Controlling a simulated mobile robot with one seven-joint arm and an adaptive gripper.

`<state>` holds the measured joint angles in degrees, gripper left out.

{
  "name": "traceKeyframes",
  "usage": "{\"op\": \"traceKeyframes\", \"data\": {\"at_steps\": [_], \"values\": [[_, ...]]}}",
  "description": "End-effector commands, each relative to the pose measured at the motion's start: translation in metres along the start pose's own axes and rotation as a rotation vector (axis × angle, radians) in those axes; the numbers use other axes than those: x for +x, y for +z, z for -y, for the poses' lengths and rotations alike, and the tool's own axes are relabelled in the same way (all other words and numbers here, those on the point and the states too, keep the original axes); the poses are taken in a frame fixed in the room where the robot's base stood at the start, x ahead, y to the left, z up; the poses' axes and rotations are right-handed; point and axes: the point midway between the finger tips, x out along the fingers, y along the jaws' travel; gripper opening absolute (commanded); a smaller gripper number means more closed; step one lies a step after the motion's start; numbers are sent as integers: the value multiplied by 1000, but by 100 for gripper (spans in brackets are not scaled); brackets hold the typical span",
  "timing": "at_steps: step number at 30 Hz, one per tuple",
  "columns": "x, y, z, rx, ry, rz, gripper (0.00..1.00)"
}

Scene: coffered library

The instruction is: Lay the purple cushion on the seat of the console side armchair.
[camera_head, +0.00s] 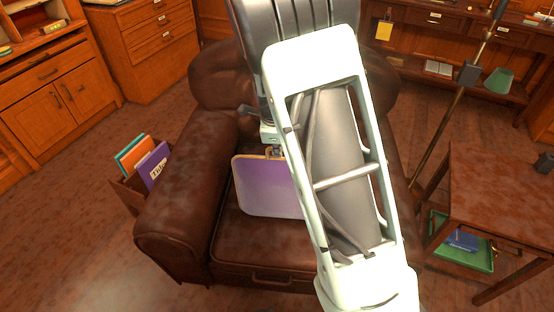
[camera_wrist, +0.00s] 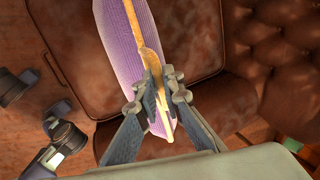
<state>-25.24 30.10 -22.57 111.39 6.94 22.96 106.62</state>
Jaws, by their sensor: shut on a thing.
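The purple cushion (camera_head: 266,186) shows in the head view over the seat of the brown leather armchair (camera_head: 262,250). Its right part is hidden behind my arm. In the wrist view the cushion (camera_wrist: 115,50) is seen edge-on, with a yellow-orange strip along its edge. My gripper (camera_wrist: 153,85) is shut on this edge. The armchair's seat (camera_wrist: 190,40) lies beneath, and its buttoned back (camera_wrist: 280,60) is at the right. I cannot tell whether the cushion touches the seat. In the head view my gripper is mostly hidden by the arm.
A rack with folders (camera_head: 145,165) stands on the floor left of the armchair. A wooden side table (camera_head: 500,190) with a green tray (camera_head: 462,243) below is at the right. Floor is free at front left.

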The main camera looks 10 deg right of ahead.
Motion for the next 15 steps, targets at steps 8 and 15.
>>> {"op": "traceKeyframes", "data": {"at_steps": [8,15], "values": [[21,-8,11,5,30,-17,0],[39,-10,28,8,30,-19,0]]}}
